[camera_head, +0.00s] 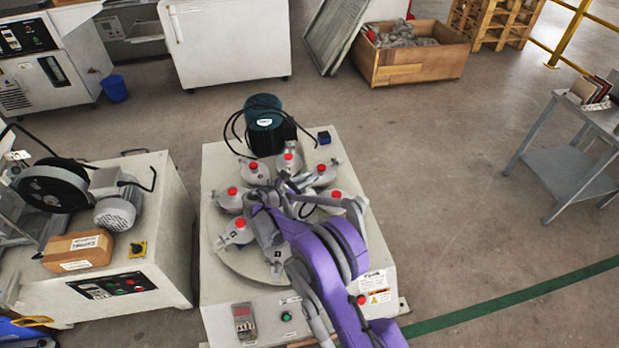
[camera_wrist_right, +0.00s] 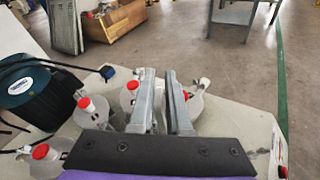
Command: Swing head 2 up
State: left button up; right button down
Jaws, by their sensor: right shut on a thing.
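Several grey heads with red caps stand in a ring on the round plate (camera_head: 245,262) of the pale machine. They include a back head (camera_head: 289,163), a back-right head (camera_head: 324,175), a right head (camera_head: 334,207) and a left head (camera_head: 230,201). My right gripper (camera_head: 284,184) reaches over the ring from the front. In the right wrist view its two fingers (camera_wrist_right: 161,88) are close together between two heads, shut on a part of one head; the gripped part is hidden. My left gripper is not in view.
A dark green motor (camera_head: 264,125) with looping black cables stands behind the heads. Another machine with a wheel (camera_head: 52,187) stands at left. A grey table (camera_head: 570,165) stands at right. Open floor lies between that table and the pale machine.

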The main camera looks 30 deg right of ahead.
jog(key=shift+f, duration=0.1)
jog(key=c, duration=1)
grip_release()
jog(key=shift+a, duration=0.1)
jog(key=p+v, duration=0.1)
jog(key=v, duration=0.9)
jog(key=shift+s+a+p, duration=0.15)
jog(key=shift+a+p, duration=0.15)
jog(key=shift+p, duration=0.1)
